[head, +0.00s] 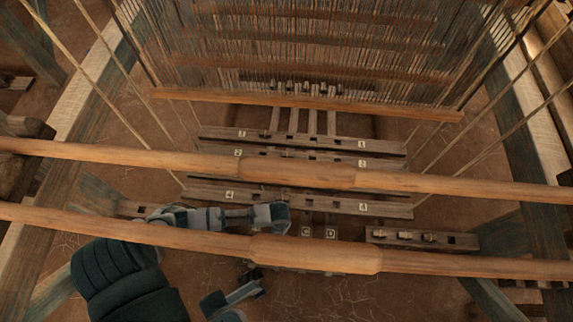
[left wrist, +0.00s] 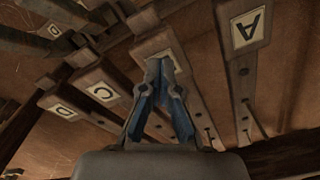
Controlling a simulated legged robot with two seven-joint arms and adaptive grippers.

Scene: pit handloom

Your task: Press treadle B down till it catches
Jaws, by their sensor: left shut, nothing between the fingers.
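In the left wrist view treadle B (left wrist: 144,47) is a dark wooden bar with a pale label plate, its letter mostly covered by my fingers. My left gripper (left wrist: 158,68) is shut and empty, its blue-grey fingertips over that plate; I cannot tell whether they touch it. Treadle A (left wrist: 246,30) lies to its right, treadles C (left wrist: 101,92) and D (left wrist: 62,109) to its left. In the head view the left gripper (head: 274,218) hides A and B, beside the visible C (head: 306,232) and D (head: 330,233). A grey and dark piece of mine at bottom centre may be the right gripper; its fingers are unclear.
Two long wooden beams (head: 440,183) (head: 450,264) cross above the treadles, with my left arm close to the nearer one. Numbered slats (head: 360,207) lie beyond. A slotted block (head: 420,238) is to the right. Slanting cords flank both sides.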

